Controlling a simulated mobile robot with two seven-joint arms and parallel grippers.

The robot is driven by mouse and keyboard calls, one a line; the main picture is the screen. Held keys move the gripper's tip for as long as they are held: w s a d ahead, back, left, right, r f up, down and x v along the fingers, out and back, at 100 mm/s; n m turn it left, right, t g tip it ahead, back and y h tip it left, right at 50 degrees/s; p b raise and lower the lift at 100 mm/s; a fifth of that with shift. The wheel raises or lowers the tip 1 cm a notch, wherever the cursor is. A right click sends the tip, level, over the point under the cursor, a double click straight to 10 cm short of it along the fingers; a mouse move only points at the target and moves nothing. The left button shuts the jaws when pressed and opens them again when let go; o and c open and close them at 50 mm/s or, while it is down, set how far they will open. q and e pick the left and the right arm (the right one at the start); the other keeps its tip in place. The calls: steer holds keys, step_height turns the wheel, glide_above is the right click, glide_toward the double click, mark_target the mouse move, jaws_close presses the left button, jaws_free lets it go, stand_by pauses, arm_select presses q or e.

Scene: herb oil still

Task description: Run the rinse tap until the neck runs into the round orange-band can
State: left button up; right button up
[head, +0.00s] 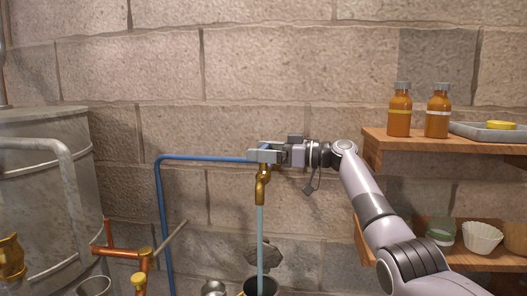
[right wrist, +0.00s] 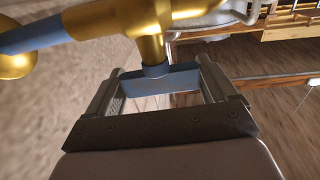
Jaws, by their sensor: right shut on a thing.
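The brass rinse tap (head: 261,188) hangs at the end of a blue pipe (head: 205,157) in front of the stone wall. My right gripper (head: 265,156) is at the top of the tap, shut on its blue handle (right wrist: 157,80). In the right wrist view the handle lies between both fingers, below the brass body (right wrist: 145,18). A pale blue stream of water (head: 260,237) falls straight from the spout. It goes down to a dark-rimmed vessel (head: 262,287), cut off by the lower picture edge. No orange-band can or neck can be made out for certain. My left gripper is out of view.
A grey metal still (head: 40,185) stands at left with copper pipes (head: 122,252) and a brass fitting (head: 143,252). A small metal vessel (head: 213,288) is beside the stream. Wooden shelves (head: 440,147) at right hold amber bottles (head: 399,115) and a tray (head: 487,132).

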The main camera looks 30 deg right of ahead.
steer(key=shift+a+f, duration=0.1)
steer(key=shift+f, duration=0.15)
steer(key=o, duration=0.8)
steer(key=shift+o, duration=0.2)
steer(key=shift+r, duration=0.15)
steer(key=shift+m+t+h, duration=0.5)
steer(key=shift+t+h, duration=0.1)
